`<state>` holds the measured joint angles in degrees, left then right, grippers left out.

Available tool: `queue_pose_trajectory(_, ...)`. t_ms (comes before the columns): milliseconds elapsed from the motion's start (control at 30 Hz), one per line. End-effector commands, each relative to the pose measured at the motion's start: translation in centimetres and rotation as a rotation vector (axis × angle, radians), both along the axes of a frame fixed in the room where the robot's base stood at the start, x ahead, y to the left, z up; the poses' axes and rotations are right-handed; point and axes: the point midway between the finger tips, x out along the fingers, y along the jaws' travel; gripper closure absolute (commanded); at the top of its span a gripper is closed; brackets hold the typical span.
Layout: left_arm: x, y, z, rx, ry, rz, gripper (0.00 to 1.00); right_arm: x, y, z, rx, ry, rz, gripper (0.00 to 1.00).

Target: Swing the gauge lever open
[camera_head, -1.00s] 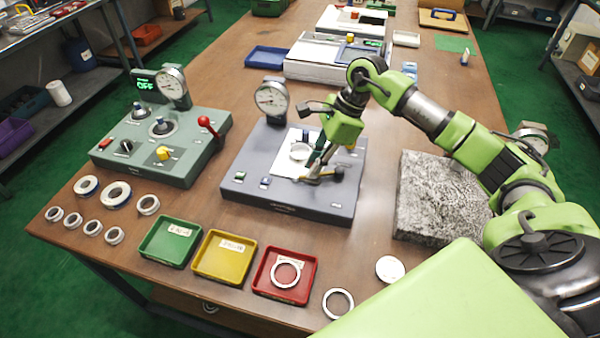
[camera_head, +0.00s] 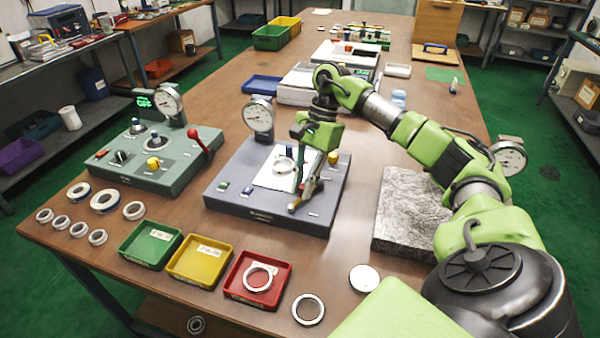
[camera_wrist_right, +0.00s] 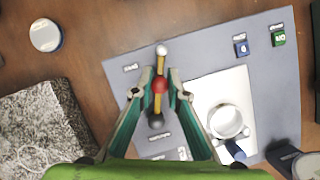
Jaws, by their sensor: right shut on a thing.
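The grey-blue gauge base (camera_head: 225,195) stands mid-table with a dial (camera_head: 258,117) at its back left. A yellow lever (camera_head: 296,204) with a pale tip reaches toward the front of the base. In the right wrist view the lever (camera_wrist_right: 162,66) has a white end, a red ball in the middle and a dark round end. My right gripper (camera_head: 305,188) is shut on the lever at the red ball, with a finger on each side in the wrist view (camera_wrist_right: 160,88). A metal ring (camera_head: 284,165) sits on the white plate beside the gripper. My left gripper is out of view.
A green station (camera_head: 180,178) with a red-knobbed lever stands to the left. Green, yellow and red trays (camera_head: 233,292) line the front, the red one holding a ring. Loose rings lie front left. A granite block (camera_head: 400,215) stands close on the right.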

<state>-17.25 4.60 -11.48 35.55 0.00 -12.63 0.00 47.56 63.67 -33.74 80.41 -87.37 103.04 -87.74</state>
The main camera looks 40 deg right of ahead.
Motion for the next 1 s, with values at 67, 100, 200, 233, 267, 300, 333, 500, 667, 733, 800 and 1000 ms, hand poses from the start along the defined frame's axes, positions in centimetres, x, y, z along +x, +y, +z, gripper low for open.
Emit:
queue_pose_trajectory(67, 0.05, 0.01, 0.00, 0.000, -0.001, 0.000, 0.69, 0.08, -0.27, 0.10, -0.001, 0.002, 0.012, 1.00)
queue_pose_trajectory(100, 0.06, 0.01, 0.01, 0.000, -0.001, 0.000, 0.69, 0.12, -0.37, 0.10, -0.001, 0.001, 0.016, 1.00)
queue_pose_trajectory(200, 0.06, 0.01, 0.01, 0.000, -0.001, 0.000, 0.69, 0.17, -0.48, 0.13, -0.002, 0.000, 0.025, 1.00)
queue_pose_trajectory(233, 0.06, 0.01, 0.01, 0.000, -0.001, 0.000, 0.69, 0.18, -0.50, 0.13, -0.002, 0.001, 0.026, 1.00)
queue_pose_trajectory(267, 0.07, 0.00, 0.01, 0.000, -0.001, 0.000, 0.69, 0.18, -0.52, 0.12, -0.002, 0.000, 0.028, 1.00)
queue_pose_trajectory(300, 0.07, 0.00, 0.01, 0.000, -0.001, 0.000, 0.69, 0.18, -0.53, 0.13, -0.002, 0.000, 0.030, 1.00)
queue_pose_trajectory(333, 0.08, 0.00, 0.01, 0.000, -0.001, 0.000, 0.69, 0.18, -0.54, 0.12, -0.003, 0.000, 0.030, 1.00)
queue_pose_trajectory(500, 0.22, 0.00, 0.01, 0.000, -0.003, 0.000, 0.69, 0.17, -0.55, 0.11, -0.003, 0.000, 0.030, 1.00)
queue_pose_trajectory(667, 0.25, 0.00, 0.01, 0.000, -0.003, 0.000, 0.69, 0.17, -0.55, 0.10, -0.003, 0.000, 0.030, 0.70)
queue_pose_trajectory(733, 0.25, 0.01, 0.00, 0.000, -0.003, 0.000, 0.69, 0.17, -0.54, 0.08, -0.003, 0.000, 0.030, 0.69)
queue_pose_trajectory(800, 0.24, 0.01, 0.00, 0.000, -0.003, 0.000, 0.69, 0.18, -0.49, 0.07, -0.002, 0.000, 0.030, 0.69)
queue_pose_trajectory(1000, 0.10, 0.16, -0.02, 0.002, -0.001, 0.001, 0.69, 0.19, -0.46, 0.08, -0.001, 0.001, 0.030, 0.69)
